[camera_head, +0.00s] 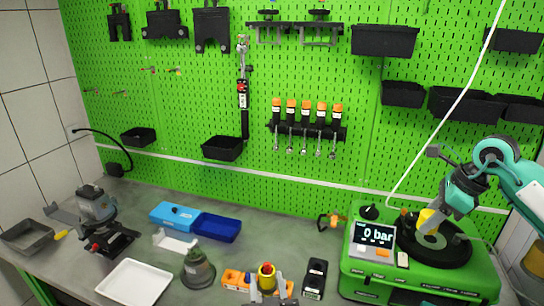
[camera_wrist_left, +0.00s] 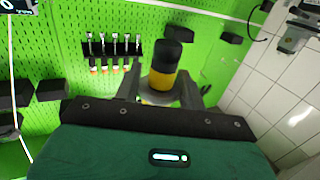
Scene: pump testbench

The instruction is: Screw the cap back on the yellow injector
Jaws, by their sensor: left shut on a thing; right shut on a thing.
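The yellow injector (camera_head: 266,268) is upright at the bottom middle of the head view, its yellow end up with a dark reddish centre. My left gripper (camera_head: 268,288) is shut on it; in the left wrist view its yellow body and black end (camera_wrist_left: 167,55) show between the fingers. My right gripper (camera_head: 432,216) comes in from the right and is shut on a small yellow piece (camera_head: 427,219) above the green pump bench. I cannot tell for sure that this piece is the cap. The two held things are well apart.
The green pump bench (camera_head: 415,284) has a black round top (camera_head: 458,249) and a "0 bar" display (camera_head: 375,234). An orange holder (camera_head: 235,280), a dark green bell-shaped part (camera_head: 197,269), black blocks (camera_head: 315,279), a white tray (camera_head: 135,284) and blue boxes (camera_head: 216,228) stand around the injector.

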